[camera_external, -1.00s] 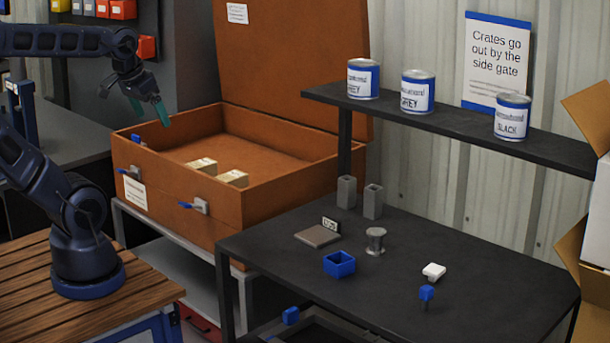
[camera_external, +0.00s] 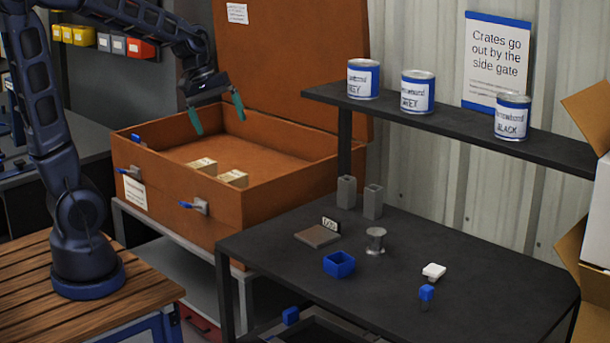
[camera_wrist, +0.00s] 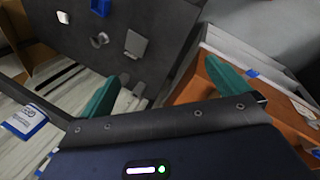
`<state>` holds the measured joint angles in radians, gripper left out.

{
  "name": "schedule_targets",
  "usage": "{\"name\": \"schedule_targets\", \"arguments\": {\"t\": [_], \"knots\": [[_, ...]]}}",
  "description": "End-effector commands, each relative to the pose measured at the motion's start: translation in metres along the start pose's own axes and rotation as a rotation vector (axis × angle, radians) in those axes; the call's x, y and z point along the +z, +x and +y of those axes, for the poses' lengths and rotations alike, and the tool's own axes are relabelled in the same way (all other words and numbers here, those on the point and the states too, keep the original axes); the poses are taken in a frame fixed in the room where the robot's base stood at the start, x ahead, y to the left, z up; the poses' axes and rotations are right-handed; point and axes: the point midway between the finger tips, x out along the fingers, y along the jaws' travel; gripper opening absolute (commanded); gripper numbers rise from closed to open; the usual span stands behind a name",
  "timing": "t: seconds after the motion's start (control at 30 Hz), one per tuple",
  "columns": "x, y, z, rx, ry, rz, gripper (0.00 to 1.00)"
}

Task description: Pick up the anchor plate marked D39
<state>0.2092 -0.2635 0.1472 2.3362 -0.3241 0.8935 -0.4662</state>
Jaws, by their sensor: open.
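A flat brown-grey plate (camera_external: 317,236) lies on the dark table, with a small upright marked tag (camera_external: 330,224) at its back edge. The tag's lettering is too small to read surely, so I cannot confirm D39. My gripper (camera_external: 217,112) is open and empty above the orange crate, well to the left of the plate and higher. In the wrist view the teal fingers of my gripper (camera_wrist: 162,68) are spread apart with nothing between them. A grey piece on the dark table shows beyond them there, but I cannot tell whether it is the plate.
The orange crate (camera_external: 175,213) has an open lid and holds two pale blocks (camera_external: 232,178). On the dark table (camera_external: 450,225) are a blue box (camera_external: 339,264), a metal spool (camera_external: 376,240), grey posts (camera_external: 372,201) and a white piece (camera_external: 433,271). A shelf (camera_external: 450,122) with cans overhangs the back.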

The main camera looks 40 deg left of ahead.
Motion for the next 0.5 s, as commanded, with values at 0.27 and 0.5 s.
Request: {"name": "schedule_targets", "arguments": {"t": [0.27, 0.5], "knots": [[-0.032, 0.056, 0.044, -0.003, -0.25, -0.091, 1.0], [-0.054, 0.112, 0.076, -0.028, -0.472, -0.146, 1.0]]}}
